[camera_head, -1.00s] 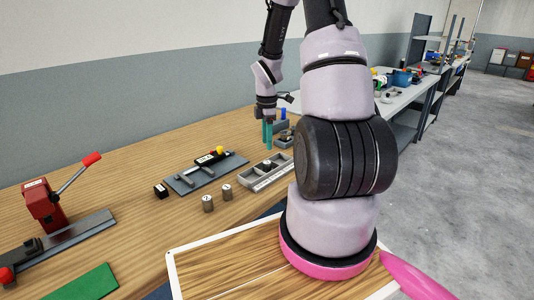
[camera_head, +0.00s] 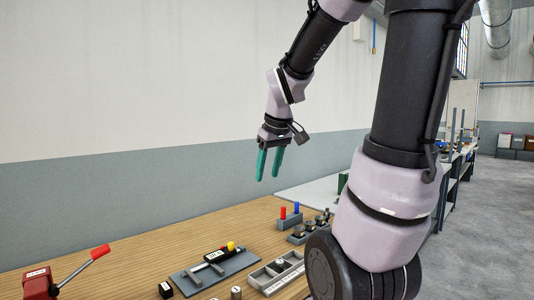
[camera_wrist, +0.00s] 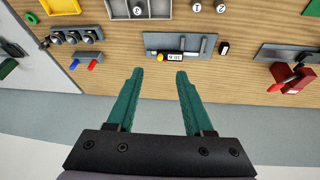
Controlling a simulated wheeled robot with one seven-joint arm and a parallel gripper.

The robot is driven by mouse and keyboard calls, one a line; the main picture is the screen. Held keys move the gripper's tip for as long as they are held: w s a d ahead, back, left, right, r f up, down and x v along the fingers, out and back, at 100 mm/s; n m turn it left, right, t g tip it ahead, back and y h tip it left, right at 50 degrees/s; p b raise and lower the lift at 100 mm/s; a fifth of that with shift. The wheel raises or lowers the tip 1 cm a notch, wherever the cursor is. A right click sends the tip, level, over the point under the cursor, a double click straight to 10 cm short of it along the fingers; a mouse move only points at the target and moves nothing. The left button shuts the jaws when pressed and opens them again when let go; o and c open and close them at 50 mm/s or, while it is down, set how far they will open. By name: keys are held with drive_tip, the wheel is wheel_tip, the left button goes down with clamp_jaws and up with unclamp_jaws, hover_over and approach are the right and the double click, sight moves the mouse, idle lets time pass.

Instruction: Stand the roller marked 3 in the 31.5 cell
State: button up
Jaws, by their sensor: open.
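The roller marked 3 (camera_wrist: 137,9) stands upright in the grey divided tray (camera_wrist: 166,14), at the top edge of the wrist view. The tray is cut off there, and I cannot read its cell labels. The tray (camera_head: 262,280) also shows in the head view with the roller (camera_head: 280,262) inside. Roller 1 (camera_wrist: 195,7) and roller 2 (camera_wrist: 221,8) stand on the bench beside the tray. My gripper (camera_head: 267,178) is open and empty, high above the bench and apart from everything. Its green fingers (camera_wrist: 160,73) are spread in the wrist view.
A grey gauge plate (camera_head: 215,268) with a small display and yellow knob lies beside the tray. A small black block (camera_head: 165,290) and a red lever press (camera_head: 38,282) are to the left. A block with red and blue pegs (camera_head: 290,219) is behind. The wall backs the bench.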

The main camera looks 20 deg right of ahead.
drive_tip(key=s+a+r+m+t+y, duration=0.1)
drive_tip(key=s+a+r+m, duration=0.1)
drive_tip(key=s, duration=0.3)
drive_tip(key=s+a+r+m+t, duration=0.1)
drive_tip(key=s+a+r+m, duration=0.1)
drive_tip(key=s+r+m, duration=0.2)
drive_tip(key=shift+s+a+r+m+t+y, duration=0.2)
drive_tip(key=shift+s+a+m+t+y, duration=0.1)
drive_tip(key=shift+s+m+t+y, duration=0.1)
